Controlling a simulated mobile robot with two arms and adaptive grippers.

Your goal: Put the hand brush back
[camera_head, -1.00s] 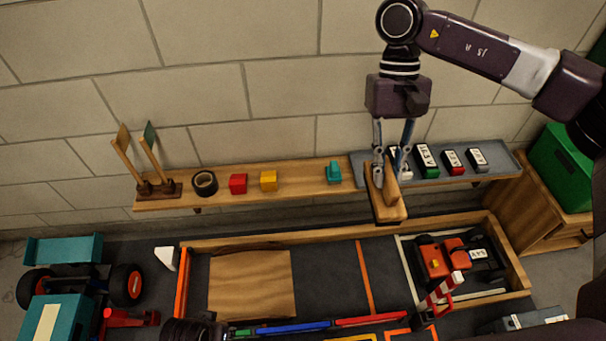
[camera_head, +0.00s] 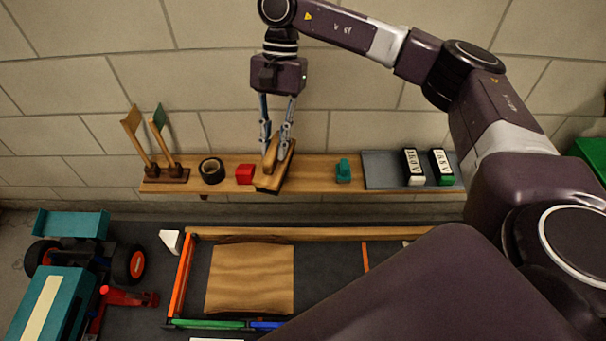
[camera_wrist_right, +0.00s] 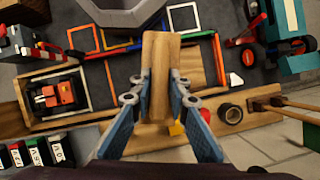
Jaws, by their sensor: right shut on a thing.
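The hand brush (camera_head: 269,181) is a wooden block with a raised wooden handle. My right gripper (camera_head: 276,143) is shut on its handle and holds it at the wall shelf (camera_head: 313,168), between the red block and the teal object. In the right wrist view the brush (camera_wrist_right: 158,80) lies between the two blue-grey fingers of the right gripper (camera_wrist_right: 158,97). I cannot tell whether the brush touches the shelf. It hides most of the yellow block (camera_wrist_right: 176,129). My left gripper is not in view.
Below lies a track with a wooden ramp (camera_head: 250,280). A teal car (camera_head: 62,280) stands at left.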

